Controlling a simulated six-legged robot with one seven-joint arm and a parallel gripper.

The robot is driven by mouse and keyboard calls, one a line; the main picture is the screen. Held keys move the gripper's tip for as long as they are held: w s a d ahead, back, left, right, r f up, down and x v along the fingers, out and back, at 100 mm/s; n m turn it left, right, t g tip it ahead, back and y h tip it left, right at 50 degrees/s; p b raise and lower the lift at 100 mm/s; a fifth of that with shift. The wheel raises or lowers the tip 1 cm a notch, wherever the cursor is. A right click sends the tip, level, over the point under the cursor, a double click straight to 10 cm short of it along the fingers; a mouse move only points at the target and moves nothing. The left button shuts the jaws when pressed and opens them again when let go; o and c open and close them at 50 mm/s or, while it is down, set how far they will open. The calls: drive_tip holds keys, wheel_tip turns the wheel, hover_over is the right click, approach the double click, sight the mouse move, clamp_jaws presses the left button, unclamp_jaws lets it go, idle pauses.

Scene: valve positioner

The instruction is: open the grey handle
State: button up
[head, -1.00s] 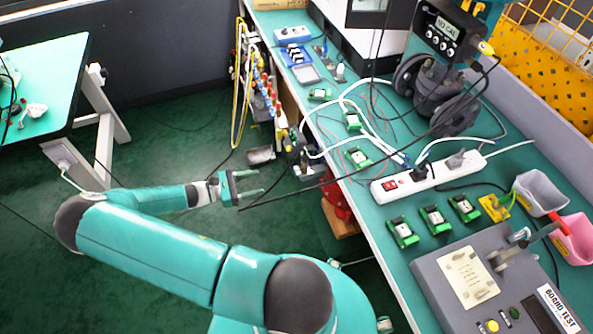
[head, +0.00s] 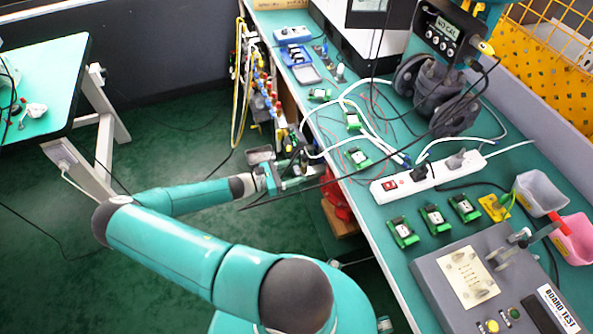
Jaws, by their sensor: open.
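A small grey part (head: 260,155) that looks like the grey handle sticks out to the left from the equipment at the bench's left side. It is small in the picture, and its exact position is hard to tell. My gripper (head: 301,174) is just below and to the right of it in the picture, with its fingers pointing right toward the dark fittings beside the bench edge. The fingers look apart with no object clearly between them. My gripper overlaps those fittings and hides part of them. I cannot tell whether it touches the handle.
A red valve body (head: 338,203) stands low beside the green bench (head: 380,225). Yellow cables (head: 239,95) and coloured connectors hang behind. A dark cable crosses close to my gripper. A white power strip (head: 430,178) lies on the bench.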

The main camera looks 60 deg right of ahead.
drive_tip(key=shift+s+d, duration=0.35)
drive_tip(key=c, duration=1)
drive_tip(key=shift+m, duration=1.5)
drive_tip(key=o, duration=1)
drive_tip(key=shift+w+a, duration=0.1)
drive_tip(key=v, duration=1.3)
drive_tip(key=shift+w+a, duration=0.25)
